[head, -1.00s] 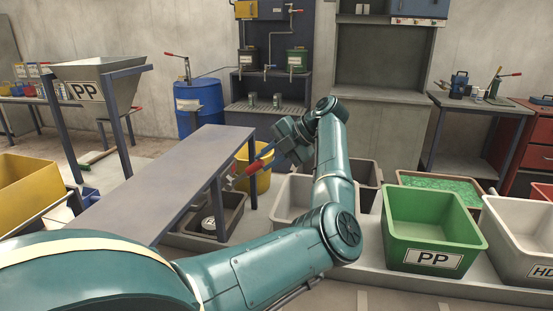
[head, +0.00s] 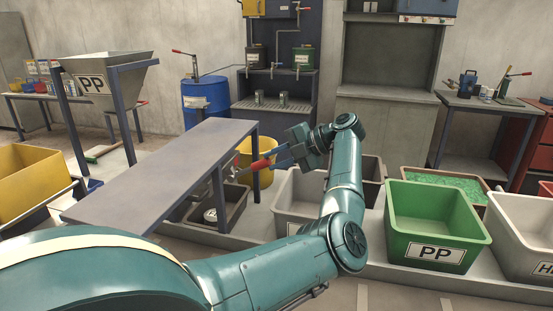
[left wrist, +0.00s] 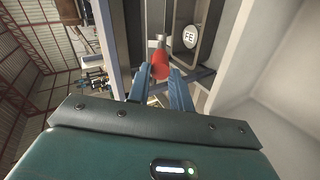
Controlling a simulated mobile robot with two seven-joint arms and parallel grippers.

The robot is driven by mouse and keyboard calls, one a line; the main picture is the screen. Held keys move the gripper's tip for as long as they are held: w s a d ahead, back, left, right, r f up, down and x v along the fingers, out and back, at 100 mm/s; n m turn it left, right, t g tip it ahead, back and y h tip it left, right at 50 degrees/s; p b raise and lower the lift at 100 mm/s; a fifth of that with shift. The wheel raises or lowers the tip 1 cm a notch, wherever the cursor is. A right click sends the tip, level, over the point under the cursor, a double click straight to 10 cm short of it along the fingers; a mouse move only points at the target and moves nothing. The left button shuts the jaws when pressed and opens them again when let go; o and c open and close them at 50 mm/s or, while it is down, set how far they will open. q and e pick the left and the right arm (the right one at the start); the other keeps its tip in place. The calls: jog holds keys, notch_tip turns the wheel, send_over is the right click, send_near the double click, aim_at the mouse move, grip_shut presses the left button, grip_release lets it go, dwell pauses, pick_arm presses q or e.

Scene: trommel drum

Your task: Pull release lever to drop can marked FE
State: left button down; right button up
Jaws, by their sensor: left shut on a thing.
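The release lever has a red handle (head: 261,165) that sticks out past the right side of the grey bench. My left gripper (head: 272,162) is shut on this handle, and the wrist view shows the red grip (left wrist: 160,68) between the two blue fingers (left wrist: 159,85). A metal stem runs from the grip toward the bench. The round white top of the can marked FE (left wrist: 190,37) shows in the wrist view, inside a dark bin. In the head view a pale can (head: 210,215) lies in the dark bin (head: 236,208) under the bench. My right gripper is not in view.
The grey bench (head: 165,170) stands left of my gripper. A yellow bucket (head: 264,178) is behind the handle. A pale bin (head: 298,200) and a green PP bin (head: 437,225) stand to the right. A blue drum (head: 205,100) is farther back.

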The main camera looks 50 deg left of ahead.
pick_arm(q)
jog(key=c, duration=1.3)
grip_release()
jog(key=shift+f, duration=0.1)
jog(key=shift+o, duration=0.2)
jog(key=shift+w+d, duration=0.1)
jog(key=b+v, duration=0.1)
jog(key=v, duration=1.2)
jog(key=shift+f, duration=0.1)
